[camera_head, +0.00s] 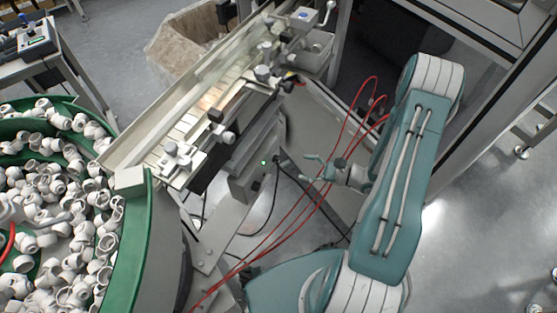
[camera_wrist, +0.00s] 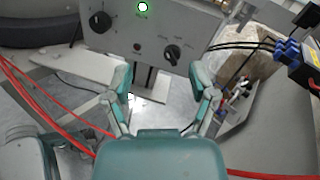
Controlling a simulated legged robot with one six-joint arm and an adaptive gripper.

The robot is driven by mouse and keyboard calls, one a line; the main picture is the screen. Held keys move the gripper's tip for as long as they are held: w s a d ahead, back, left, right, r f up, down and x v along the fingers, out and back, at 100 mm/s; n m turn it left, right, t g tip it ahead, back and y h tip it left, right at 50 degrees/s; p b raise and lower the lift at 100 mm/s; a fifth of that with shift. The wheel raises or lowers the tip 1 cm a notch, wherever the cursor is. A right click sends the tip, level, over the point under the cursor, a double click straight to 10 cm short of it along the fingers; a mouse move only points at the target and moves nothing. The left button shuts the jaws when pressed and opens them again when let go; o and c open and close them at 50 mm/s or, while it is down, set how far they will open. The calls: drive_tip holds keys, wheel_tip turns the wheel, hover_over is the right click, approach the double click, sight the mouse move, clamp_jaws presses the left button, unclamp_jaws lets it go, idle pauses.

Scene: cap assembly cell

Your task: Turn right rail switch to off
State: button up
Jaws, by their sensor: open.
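A grey control box (camera_wrist: 135,30) fills the upper part of the wrist view. It carries a lit green lamp (camera_wrist: 142,7), a black rotary knob at the left (camera_wrist: 100,22) and another black rotary knob at the right (camera_wrist: 172,54). Labels around the knobs are too small to read. My gripper (camera_wrist: 161,72) is open and empty, its fingers spread below the box with the right knob between and beyond them. In the head view, my gripper (camera_head: 309,168) is to the right of the control box (camera_head: 245,182), with a gap between them.
Red hoses (camera_head: 350,120) loop near my arm. A rail assembly (camera_head: 215,115) stands above the box. A green-rimmed bowl (camera_head: 140,240) of white caps is at the left. Blue connectors with black cables (camera_wrist: 292,52) are at the right of the wrist view.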

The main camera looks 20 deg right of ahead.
sight(280, 161)
wheel_tip(280, 161, down, 5)
drive_tip(key=d+m+t+h, duration=0.2)
drive_tip(key=m+t, duration=0.1)
drive_tip(key=x, duration=1)
drive_tip(key=shift+a+r, duration=0.4)
drive_tip(key=shift+a, duration=0.1)
clamp_jaws()
